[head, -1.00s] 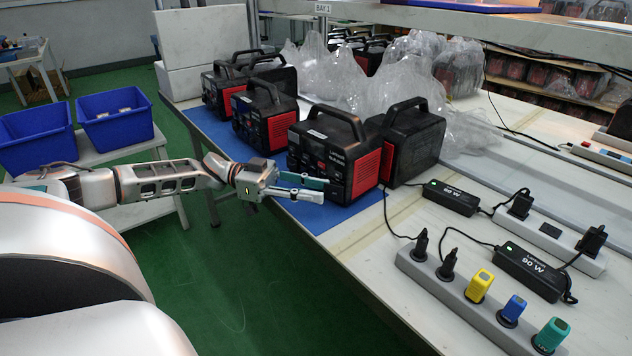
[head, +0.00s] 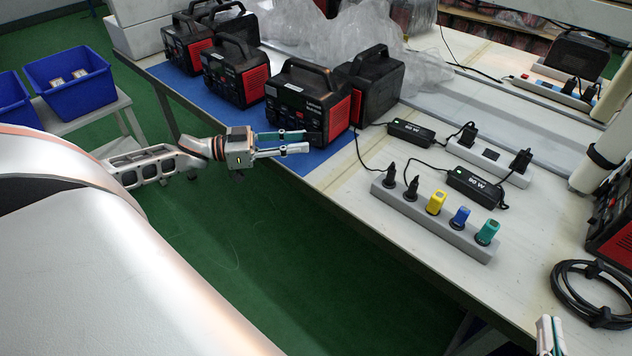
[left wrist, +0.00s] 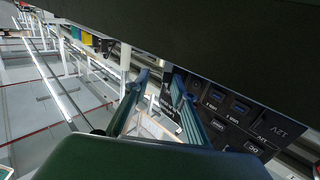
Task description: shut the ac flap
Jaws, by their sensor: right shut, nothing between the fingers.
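The nearest black and red power station (head: 310,102) stands on a blue mat at the table's edge. Its front panel with dark ports and labels shows in the left wrist view (left wrist: 230,112), appearing upside down. I cannot make out the ac flap clearly in either view. My left gripper (head: 305,142) is open and empty, just in front of the station's lower front; its two fingers stand apart in the left wrist view (left wrist: 158,105). I cannot tell whether a finger touches the panel. My right gripper (head: 550,336) is shut and empty at the bottom right.
Other power stations stand behind (head: 372,85) and to the left (head: 232,72). A power strip (head: 440,228) with coloured plugs, black adapters (head: 475,187) and a coiled cable (head: 592,295) occupy the table to the right. Blue bins (head: 70,80) stand at left.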

